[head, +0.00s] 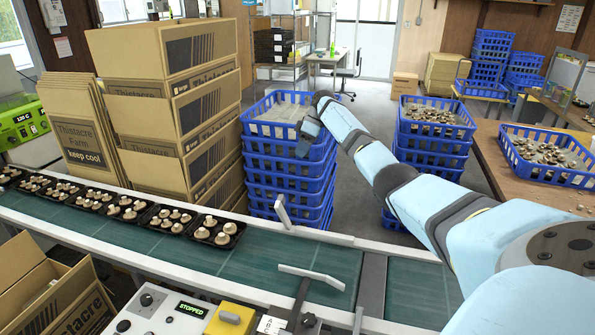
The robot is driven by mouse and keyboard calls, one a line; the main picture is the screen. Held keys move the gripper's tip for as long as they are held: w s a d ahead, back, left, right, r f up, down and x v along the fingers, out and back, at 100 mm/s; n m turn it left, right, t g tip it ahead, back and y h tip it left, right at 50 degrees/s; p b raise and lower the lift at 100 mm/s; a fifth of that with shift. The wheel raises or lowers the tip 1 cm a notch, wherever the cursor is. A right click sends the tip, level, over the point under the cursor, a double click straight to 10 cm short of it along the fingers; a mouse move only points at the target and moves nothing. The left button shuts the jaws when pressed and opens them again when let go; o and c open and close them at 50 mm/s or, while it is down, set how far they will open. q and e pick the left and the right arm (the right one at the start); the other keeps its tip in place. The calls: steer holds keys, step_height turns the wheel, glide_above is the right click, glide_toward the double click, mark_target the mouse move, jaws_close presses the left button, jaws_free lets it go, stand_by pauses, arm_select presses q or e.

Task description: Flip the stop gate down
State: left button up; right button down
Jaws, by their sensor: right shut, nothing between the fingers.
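A short pale bar (283,212) stands steeply tilted at the far rail of the green conveyor belt (215,262). A second pale bar (311,277) reaches over the near part of the belt, beside a dark bracket (298,305) on the near rail. I cannot tell for certain which of them is the stop gate. My right gripper (303,148) is shut and empty. It points down in front of the stacked blue crates, beyond the belt and apart from both bars. My left gripper is out of view.
Black trays of mushrooms (216,231) line the belt's left part. A control box (178,313) reading STOPPED stands at the near edge. Blue crates (290,172) and tall cardboard boxes (180,120) stand behind the belt. The belt's middle is clear.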

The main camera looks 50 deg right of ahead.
steer(key=s+a+p+x, duration=0.1)
steer(key=p+x, duration=0.1)
steer(key=x, duration=1)
steer(key=shift+s+a+r+p, duration=0.15)
steer(key=shift+s+a+p, duration=0.25)
steer(key=shift+a, duration=0.05)
steer(key=shift+s+a, duration=0.1)
